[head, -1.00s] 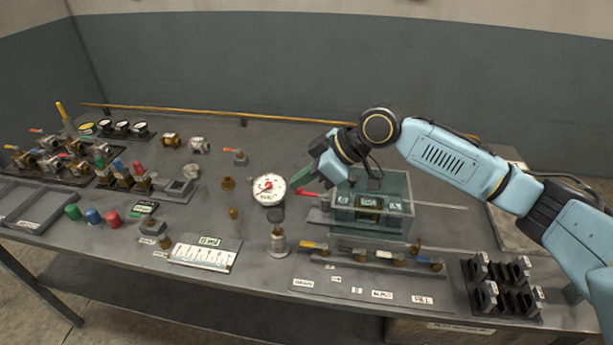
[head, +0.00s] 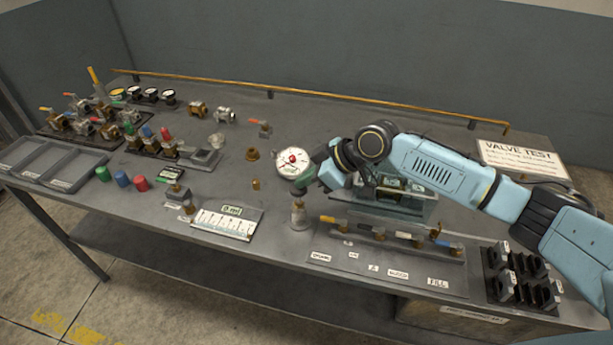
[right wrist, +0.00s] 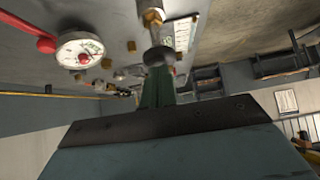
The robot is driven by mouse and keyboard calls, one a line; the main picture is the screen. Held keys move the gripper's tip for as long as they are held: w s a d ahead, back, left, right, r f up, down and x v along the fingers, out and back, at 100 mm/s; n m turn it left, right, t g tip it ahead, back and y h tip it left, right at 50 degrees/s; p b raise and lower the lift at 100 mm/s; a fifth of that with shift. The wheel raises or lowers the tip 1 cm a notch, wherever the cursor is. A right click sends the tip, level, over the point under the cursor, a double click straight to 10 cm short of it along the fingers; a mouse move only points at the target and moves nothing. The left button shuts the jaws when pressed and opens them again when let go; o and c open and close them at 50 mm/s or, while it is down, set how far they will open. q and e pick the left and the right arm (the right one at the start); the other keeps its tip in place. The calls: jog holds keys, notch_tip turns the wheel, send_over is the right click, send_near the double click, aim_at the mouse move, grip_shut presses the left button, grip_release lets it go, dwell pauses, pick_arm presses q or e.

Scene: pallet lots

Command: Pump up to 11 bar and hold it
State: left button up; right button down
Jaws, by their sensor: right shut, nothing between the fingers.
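A round white dial gauge (head: 292,161) with red at its centre stands mid-bench; its reading is too small to make out. My right gripper (head: 306,184) is shut and empty, just right of and below the gauge. It is close above a steel fitting (head: 299,214); I cannot tell whether they touch. In the right wrist view the green fingers (right wrist: 158,86) are together, just below the fitting (right wrist: 157,50). That view also shows the gauge (right wrist: 80,51) and a red handle (right wrist: 28,35). A clear-walled tank (head: 395,205) is partly hidden by my right arm. My left gripper is out of view.
A row of small valves (head: 398,240) lies in front of the tank. Black holders (head: 520,275) stand at the right front. A white scale card (head: 226,220) lies left of the fitting. Valves, coloured caps and a grey tray (head: 50,163) fill the left. A brass pipe (head: 330,95) runs along the back.

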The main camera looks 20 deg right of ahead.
aim_at(306, 189)
notch_tip(306, 189, down, 4)
jog(key=shift+r+b, duration=0.1)
jog(key=shift+b, duration=0.9)
jog(key=shift+s, duration=0.15)
jog(key=shift+r+p, duration=0.35)
jog(key=shift+p, duration=0.2)
notch_tip(306, 189, up, 4)
jog(key=p, duration=0.3)
jog(key=shift+f, duration=0.15)
jog(key=v, duration=1)
jog(key=shift+w+b, duration=0.2)
jog(key=shift+b, duration=0.1)
